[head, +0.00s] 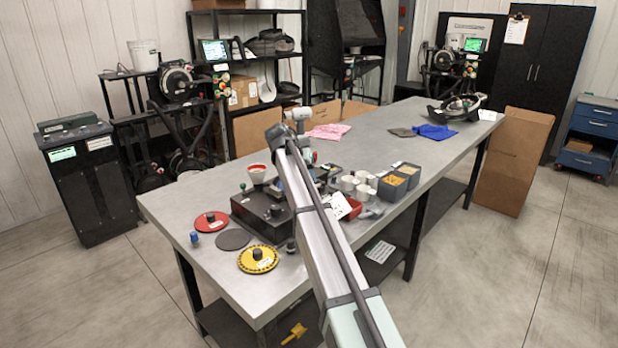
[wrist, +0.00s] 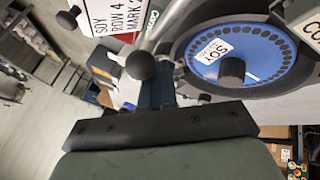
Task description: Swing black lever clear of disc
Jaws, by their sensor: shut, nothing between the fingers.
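The blue disc (wrist: 243,55) with a SOY label, a ring of small holes and a black centre knob sits in a dark round housing in the wrist view. A black ball knob (wrist: 143,66), apparently the black lever's end, is left of the disc; most of its arm is hidden. My gripper (wrist: 156,92) is shut and empty, its fingers just below the ball; I cannot tell if they touch it. In the head view my arm covers the blue disc, the lever and most of the gripper.
A red disc (head: 211,221), a grey disc (head: 233,239) and a yellow disc (head: 258,259) lie at the near left of the table (head: 180,255). Beside my arm are a black box (head: 250,215), white cups (head: 362,184) and grain bins (head: 392,186).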

